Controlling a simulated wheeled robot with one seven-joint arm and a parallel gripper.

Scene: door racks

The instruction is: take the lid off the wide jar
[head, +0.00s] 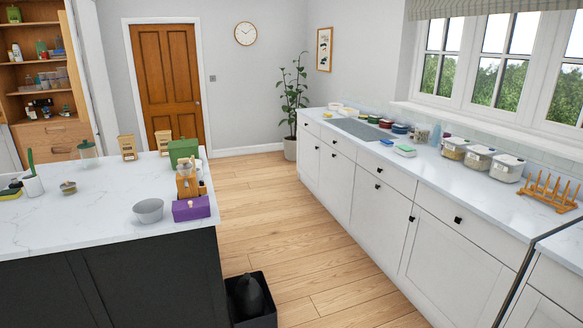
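A glass jar with a dull green lid (88,149) stands upright at the back of the island, its lid on. It may be the wide jar, but I cannot tell for sure at this size. A small low jar or pot (68,187) sits nearer on the same worktop. Several clear containers with pale lids, one of them here (479,158), stand on the right counter. My gripper is not in view.
A black bin (252,318) stands beside the island. The wooden floor (285,235) between island and right counter is otherwise clear.

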